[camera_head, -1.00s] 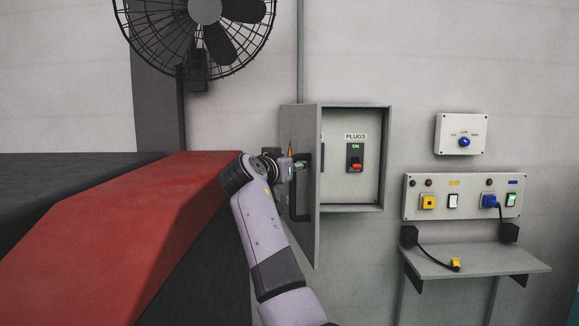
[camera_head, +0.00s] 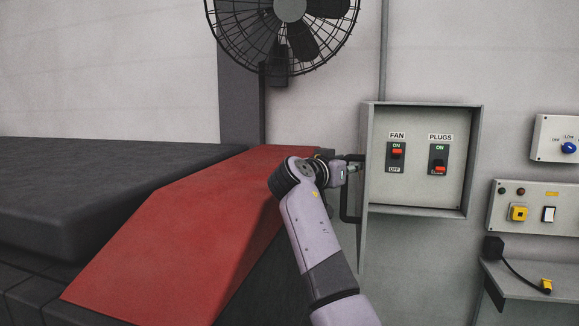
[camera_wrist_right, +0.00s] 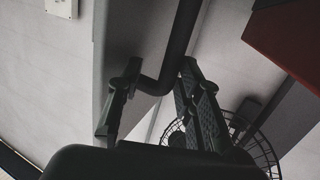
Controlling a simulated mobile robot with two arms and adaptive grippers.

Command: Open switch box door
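The grey switch box (camera_head: 475,165) is on the wall, and its inside shows a FAN switch (camera_head: 396,156) and a PLUGS switch (camera_head: 438,159). Its door (camera_head: 363,225) stands open at the box's left side, seen nearly edge-on. A dark bar handle (camera_head: 346,212) is on the door's outer face. My right gripper (camera_head: 353,167) is at the upper part of this handle. In the right wrist view, the gripper's fingers (camera_wrist_right: 160,75) are apart, with the bent handle (camera_wrist_right: 182,38) passing between their tips; firm contact is unclear. My left gripper is not in view.
A red sloped surface (camera_head: 175,235) and a dark block (camera_head: 110,185) lie left of my right arm. A fan (camera_head: 289,35) is on the wall above. A socket panel (camera_head: 535,207) and small shelf (camera_head: 515,285) are at right.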

